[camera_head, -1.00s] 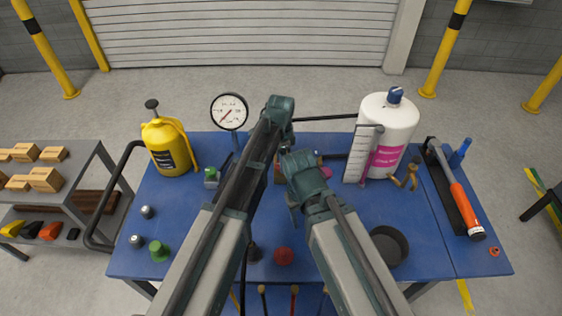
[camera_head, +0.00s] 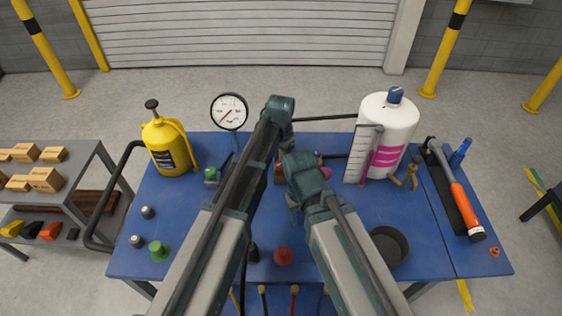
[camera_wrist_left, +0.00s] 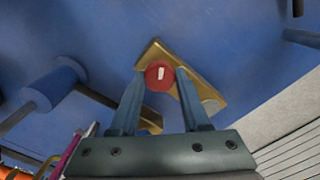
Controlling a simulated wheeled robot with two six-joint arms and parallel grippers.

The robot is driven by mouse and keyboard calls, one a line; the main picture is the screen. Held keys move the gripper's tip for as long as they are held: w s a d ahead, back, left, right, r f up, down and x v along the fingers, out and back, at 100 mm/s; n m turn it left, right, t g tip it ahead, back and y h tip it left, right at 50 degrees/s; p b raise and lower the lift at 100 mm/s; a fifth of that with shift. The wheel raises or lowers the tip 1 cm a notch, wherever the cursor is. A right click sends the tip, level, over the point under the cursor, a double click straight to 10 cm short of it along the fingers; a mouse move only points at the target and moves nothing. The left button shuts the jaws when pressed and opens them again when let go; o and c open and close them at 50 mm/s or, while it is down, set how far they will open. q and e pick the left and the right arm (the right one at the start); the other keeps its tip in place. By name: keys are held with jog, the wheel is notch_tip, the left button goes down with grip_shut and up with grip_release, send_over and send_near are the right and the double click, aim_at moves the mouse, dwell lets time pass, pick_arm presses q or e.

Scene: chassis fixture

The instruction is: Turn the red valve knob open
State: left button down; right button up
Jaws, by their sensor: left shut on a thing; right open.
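The red valve knob (camera_wrist_left: 159,75) shows in the left wrist view as a round red cap with a white mark, over a brass-coloured body (camera_wrist_left: 207,93). My left gripper (camera_wrist_left: 160,84) has one finger on each side of the knob and is shut on it.
A dial gauge (camera_head: 229,111) and a yellow sprayer (camera_head: 168,145) stand at the back left. A white bottle (camera_head: 389,130) stands at the back right. A red dome (camera_head: 284,257) and a dark bowl (camera_head: 389,246) are near the front. An orange-handled hammer (camera_head: 466,210) lies at the right.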

aim_at(281, 164)
pick_arm(q)
jog(key=n, duration=0.5)
jog(key=shift+n, duration=0.3)
jog(key=n, duration=0.5)
jog(key=shift+n, duration=0.6)
jog(key=shift+c, duration=1.9)
grip_release()
notch_tip(281, 164, up, 14)
jog(key=p, duration=1.3)
jog(key=shift+p, duration=0.4)
pick_arm(e)
notch_tip(281, 164, up, 14)
